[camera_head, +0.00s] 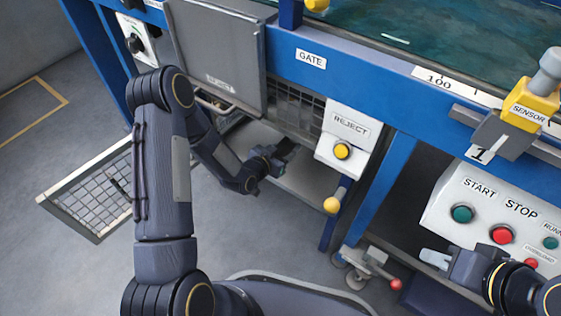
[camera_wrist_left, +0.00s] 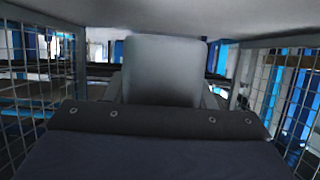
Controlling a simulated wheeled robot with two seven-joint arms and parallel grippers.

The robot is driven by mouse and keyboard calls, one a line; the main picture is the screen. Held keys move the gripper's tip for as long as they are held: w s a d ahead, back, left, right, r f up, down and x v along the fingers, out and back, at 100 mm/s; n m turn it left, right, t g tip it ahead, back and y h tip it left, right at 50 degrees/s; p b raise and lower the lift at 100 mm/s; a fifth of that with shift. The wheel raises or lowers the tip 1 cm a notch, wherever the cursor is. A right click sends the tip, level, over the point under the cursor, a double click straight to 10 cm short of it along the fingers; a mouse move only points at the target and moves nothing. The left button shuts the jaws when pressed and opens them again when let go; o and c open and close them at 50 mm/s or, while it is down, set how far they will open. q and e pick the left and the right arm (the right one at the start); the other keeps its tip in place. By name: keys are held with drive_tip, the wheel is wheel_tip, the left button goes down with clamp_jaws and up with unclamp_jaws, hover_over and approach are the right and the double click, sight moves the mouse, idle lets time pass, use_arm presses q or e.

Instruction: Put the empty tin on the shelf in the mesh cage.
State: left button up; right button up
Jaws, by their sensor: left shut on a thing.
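My left gripper (camera_head: 285,150) reaches in low under the machine's front, below the mesh of the cage (camera_head: 296,108). In the left wrist view it is shut on a plain grey, round-edged thing (camera_wrist_left: 165,70), which I take to be the tin. Mesh walls (camera_wrist_left: 40,75) stand to the left and right of it, with a pale flat panel (camera_wrist_left: 160,12) above. The tin does not show in the head view. A pale flat surface (camera_head: 312,185), perhaps the shelf, lies below the mesh. My right gripper (camera_head: 437,259) is at the lower right; its jaw opening is unclear.
A grey gate panel (camera_head: 218,55) hangs left of the mesh. The reject box (camera_head: 347,140) with a yellow button is close right of my left gripper. A blue leg (camera_head: 380,190) and the start/stop panel (camera_head: 490,215) are further right. A floor grate (camera_head: 95,190) lies left.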

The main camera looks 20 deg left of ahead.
sight(286, 146)
use_arm(q)
drive_tip(key=shift+w+a+f+b, duration=0.2)
drive_tip(key=shift+w+f, duration=0.1)
drive_tip(key=shift+f, duration=0.15)
drive_tip(key=shift+w+a+f+b, duration=0.15)
drive_tip(key=shift+w+f, duration=0.15)
drive_tip(key=shift+f, duration=0.15)
drive_tip(key=f, duration=0.1)
drive_tip(key=f+b, duration=0.1)
drive_tip(key=f, duration=0.1)
drive_tip(key=shift+w+a+f, duration=0.15)
drive_tip(key=shift+w+f, duration=0.1)
drive_tip(key=shift+f, duration=0.2)
drive_tip(key=o, duration=1.1)
drive_tip(key=shift+c, duration=0.2)
